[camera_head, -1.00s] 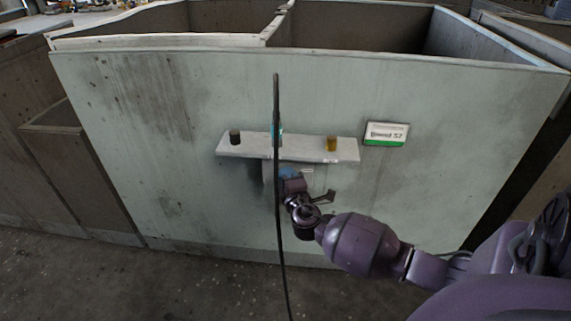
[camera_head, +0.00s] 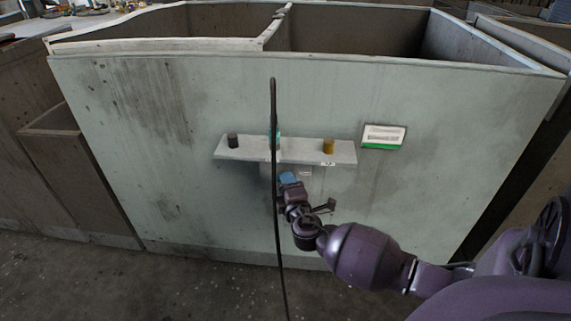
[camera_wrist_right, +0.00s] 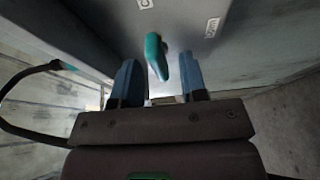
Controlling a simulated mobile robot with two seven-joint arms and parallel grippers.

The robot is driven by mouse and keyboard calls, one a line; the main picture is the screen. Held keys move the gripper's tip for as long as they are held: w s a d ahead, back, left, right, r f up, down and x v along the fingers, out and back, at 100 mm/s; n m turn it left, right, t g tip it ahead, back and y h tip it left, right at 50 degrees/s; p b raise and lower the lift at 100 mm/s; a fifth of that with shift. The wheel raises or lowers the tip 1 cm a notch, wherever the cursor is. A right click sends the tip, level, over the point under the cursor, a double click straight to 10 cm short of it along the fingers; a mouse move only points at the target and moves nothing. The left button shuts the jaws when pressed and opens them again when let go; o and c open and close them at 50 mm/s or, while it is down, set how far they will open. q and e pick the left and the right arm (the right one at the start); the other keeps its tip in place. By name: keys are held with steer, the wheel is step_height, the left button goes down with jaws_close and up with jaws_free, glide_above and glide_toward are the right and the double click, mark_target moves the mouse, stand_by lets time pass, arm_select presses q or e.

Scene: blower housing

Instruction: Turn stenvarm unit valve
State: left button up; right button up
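A teal handle, likely the valve (camera_wrist_right: 157,56), shows in the right wrist view, ahead of and between the fingertips of my right gripper (camera_wrist_right: 160,82). The two blue fingers are apart, with a gap visible on both sides of the handle, and the gripper is open and empty. In the head view the right gripper (camera_head: 287,178) is just below a pale ledge (camera_head: 300,150) on a grey-green panel. A bit of teal shows at the ledge's middle, mostly hidden behind a dark upright cable or rod. My left gripper is not in view.
A black knob (camera_head: 233,140) and an amber knob (camera_head: 328,146) stand on the ledge. A white and green sign (camera_head: 383,136) is on the panel (camera_head: 150,150) at right. The dark cable (camera_head: 276,220) crosses in front of the panel. Open bins lie behind it.

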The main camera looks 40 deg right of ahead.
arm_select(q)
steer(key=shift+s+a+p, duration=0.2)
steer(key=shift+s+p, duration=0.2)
arm_select(e)
steer(key=v, duration=0.8)
steer(key=shift+s+a, duration=0.2)
steer(key=shift+s, duration=0.15)
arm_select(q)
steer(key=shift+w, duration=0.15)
